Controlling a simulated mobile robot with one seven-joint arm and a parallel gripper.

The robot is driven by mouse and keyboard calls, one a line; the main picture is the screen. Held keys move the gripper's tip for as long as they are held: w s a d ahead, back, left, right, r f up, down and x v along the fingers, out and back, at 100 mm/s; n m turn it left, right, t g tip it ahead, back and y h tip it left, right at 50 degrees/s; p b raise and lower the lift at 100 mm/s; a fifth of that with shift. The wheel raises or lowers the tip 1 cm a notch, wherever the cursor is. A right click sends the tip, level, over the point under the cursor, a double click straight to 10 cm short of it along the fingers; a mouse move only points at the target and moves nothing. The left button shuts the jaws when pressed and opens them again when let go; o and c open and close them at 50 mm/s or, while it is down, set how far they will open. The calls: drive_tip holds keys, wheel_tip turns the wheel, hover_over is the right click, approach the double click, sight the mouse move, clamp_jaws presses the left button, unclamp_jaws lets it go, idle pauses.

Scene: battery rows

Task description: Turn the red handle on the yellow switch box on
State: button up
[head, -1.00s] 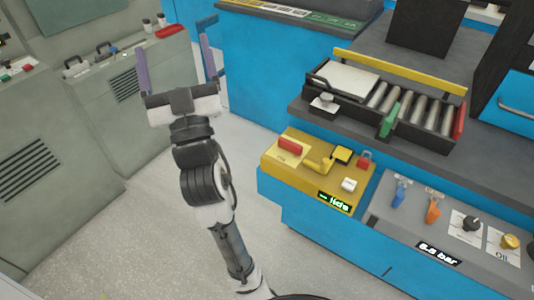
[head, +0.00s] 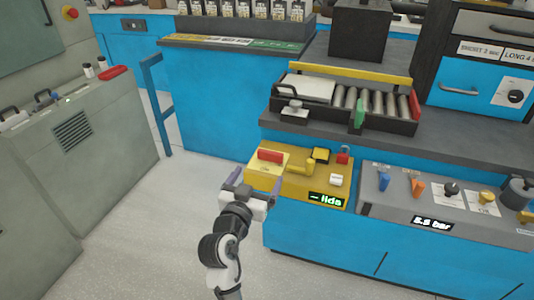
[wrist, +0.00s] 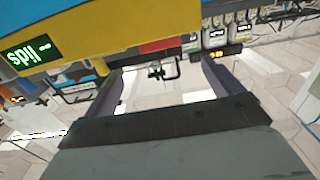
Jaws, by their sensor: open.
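The yellow switch box (head: 318,187) sits on the front of the blue bench in the head view. The red handle (head: 270,156) lies sideways on a pale plate at its left end. A yellow lever, a black-topped yellow block and a white button share the box top, and a green display (head: 327,200) is on its front. My gripper (head: 256,183) is open and empty, in front of the box's left part and below the red handle. In the wrist view the jaws (wrist: 165,90) are apart, and the box's yellow face (wrist: 130,25) is at the top.
A grey panel (head: 420,204) with blue and orange levers and knobs adjoins the box on the right. A roller tray (head: 347,126) stands behind it. A grey-green cabinet (head: 85,150) is at the left. The floor between is clear.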

sight(269, 155)
drive_tip(key=p+x, duration=0.2)
drive_tip(key=x, duration=0.9)
drive_tip(key=shift+w, duration=0.3)
drive_tip(key=c, duration=1)
